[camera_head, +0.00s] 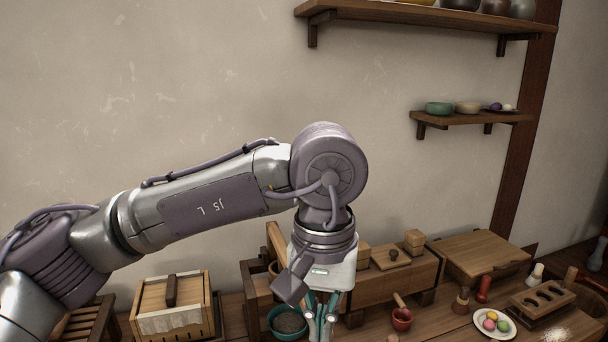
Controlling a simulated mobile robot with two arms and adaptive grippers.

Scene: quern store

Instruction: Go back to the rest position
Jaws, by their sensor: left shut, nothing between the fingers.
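My left arm comes in from the left, bends at the elbow near the middle of the view and points down. My left gripper (320,316) hangs above the wooden counter, its teal fingers pointing down, shut and empty. The fingertips reach the lower edge of the view. A teal bowl (275,325) with dark grey contents stands just left of the fingers and is partly hidden by them. My right gripper is not in view.
A lidded wooden box (204,290) stands left of the gripper. To the right are a small red pot (402,318), a plate (510,331) of coloured balls, and a wooden mould (543,299). A wooden chest (385,285) stands behind. Shelves with bowls hang on the wall.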

